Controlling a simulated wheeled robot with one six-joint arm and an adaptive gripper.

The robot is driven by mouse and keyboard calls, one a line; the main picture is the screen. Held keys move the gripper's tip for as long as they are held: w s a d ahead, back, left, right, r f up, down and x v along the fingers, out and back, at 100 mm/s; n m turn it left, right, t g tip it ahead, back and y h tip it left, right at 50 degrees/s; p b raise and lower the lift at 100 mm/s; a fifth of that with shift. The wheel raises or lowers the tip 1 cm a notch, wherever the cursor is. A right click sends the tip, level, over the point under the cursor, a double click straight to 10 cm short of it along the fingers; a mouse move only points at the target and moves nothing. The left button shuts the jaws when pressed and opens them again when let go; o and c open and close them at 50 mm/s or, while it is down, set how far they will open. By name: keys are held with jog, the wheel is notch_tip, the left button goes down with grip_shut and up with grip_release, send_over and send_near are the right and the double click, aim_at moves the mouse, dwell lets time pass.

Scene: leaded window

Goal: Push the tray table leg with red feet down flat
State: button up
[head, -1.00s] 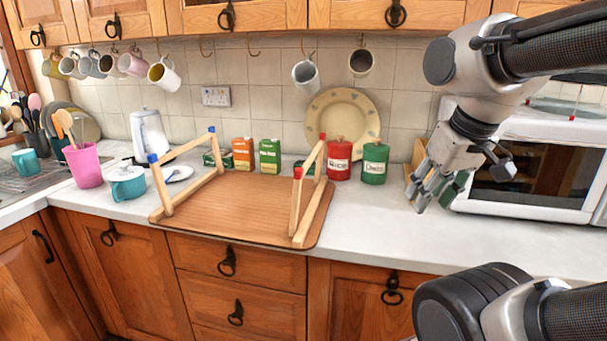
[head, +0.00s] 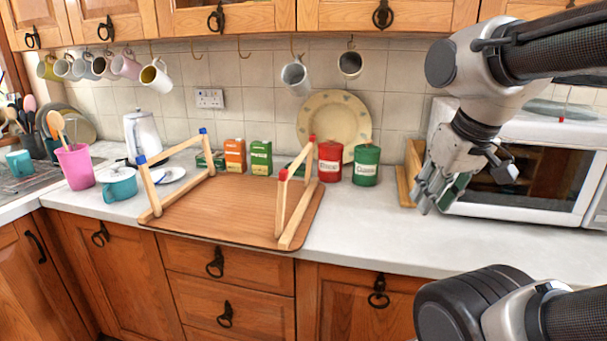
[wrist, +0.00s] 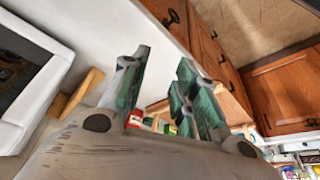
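A wooden tray table (head: 225,215) lies upside down on the counter, its brown board flat and both legs standing up. The leg with red feet (head: 296,192) is at the board's right end and is raised, leaning a little. The leg with blue feet (head: 176,172) is raised at the left end. My gripper (head: 432,200) is over the counter to the right of the tray, in front of the microwave, apart from the table. In the wrist view my gripper's green-padded fingers (wrist: 160,85) are spread apart with nothing between them.
A red canister (head: 329,161) and a green canister (head: 366,165) stand behind the tray's right end. A microwave (head: 530,175) is at the right. Counter between tray and gripper is clear.

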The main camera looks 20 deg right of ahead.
jog(key=shift+w+d+f+m+g, duration=0.15)
jog(key=shift+d+f+m+g, duration=0.15)
jog(key=shift+d+f, duration=0.2)
jog(key=shift+w+d+f+m+g, duration=0.2)
jog(key=shift+d+f+g, duration=0.1)
jog(key=shift+d+f, duration=0.15)
grip_shut()
jog(key=w+d+f+m+y, duration=0.1)
jog(key=w+m+y, duration=0.1)
jog(key=w+m, duration=0.45)
jog(key=w+f+m+y, duration=0.25)
jog(key=w+m, duration=0.25)
jog(key=w, duration=0.3)
jog(key=w+a+r+m+t+y, duration=0.2)
jog(key=w+a+r+m+y, duration=0.2)
jog(key=w+r+m, duration=0.5)
jog(key=w+a+f+m, duration=0.2)
jog(key=w+a+f, duration=0.5)
jog(key=a, duration=0.3)
jog(key=shift+w+a+f, duration=0.2)
jog(key=shift+w+f, duration=0.15)
jog(key=shift+w, duration=0.05)
